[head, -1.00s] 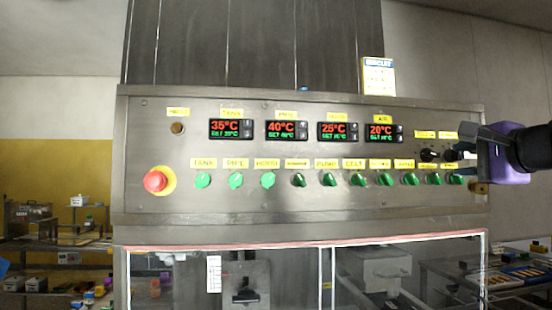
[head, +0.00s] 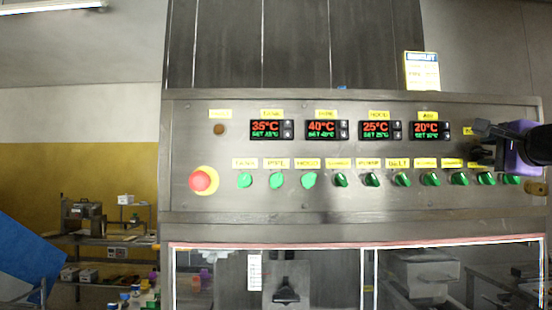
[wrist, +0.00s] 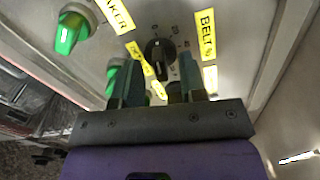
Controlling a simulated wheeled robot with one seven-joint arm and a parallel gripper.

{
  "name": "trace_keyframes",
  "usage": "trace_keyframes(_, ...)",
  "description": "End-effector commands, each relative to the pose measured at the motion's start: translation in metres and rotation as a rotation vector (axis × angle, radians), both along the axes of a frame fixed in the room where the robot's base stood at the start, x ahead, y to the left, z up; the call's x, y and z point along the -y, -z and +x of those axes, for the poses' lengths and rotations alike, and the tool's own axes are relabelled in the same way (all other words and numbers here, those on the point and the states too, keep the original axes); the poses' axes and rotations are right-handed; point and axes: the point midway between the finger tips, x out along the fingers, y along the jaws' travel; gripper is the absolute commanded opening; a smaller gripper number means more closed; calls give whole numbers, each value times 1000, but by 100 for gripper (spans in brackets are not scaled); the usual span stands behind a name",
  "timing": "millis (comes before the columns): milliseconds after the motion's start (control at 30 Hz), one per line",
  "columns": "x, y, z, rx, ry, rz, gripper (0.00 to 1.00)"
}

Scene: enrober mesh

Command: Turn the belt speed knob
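In the wrist view a black knob with a pale pointer mark (wrist: 160,56) sits on the steel panel, beside a yellow label reading BELT (wrist: 206,36); the rest of that label is hard to read. My gripper (wrist: 156,80) is open, its two fingers apart and pointing at the panel. The knob shows beyond and between the fingertips, with nothing seen held. In the head view my gripper (head: 484,142) is at the panel's right end and hides most of the black knobs there. Whether a finger touches the knob cannot be told.
The control panel (head: 300,205) carries a red emergency button (head: 203,180), several green switches (head: 308,180) and temperature displays (head: 265,129). A green switch (wrist: 75,30) lies near the fingers in the wrist view. Shelving (head: 110,240) stands at the left.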

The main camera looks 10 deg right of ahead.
Motion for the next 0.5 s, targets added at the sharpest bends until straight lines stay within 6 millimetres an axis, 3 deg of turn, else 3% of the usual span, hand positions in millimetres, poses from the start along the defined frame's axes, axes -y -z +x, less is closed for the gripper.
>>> trace_keyframes(333,1,0,3,0,0,1,38)
trace_keyframes(500,1,0,3,0,0,1,0)
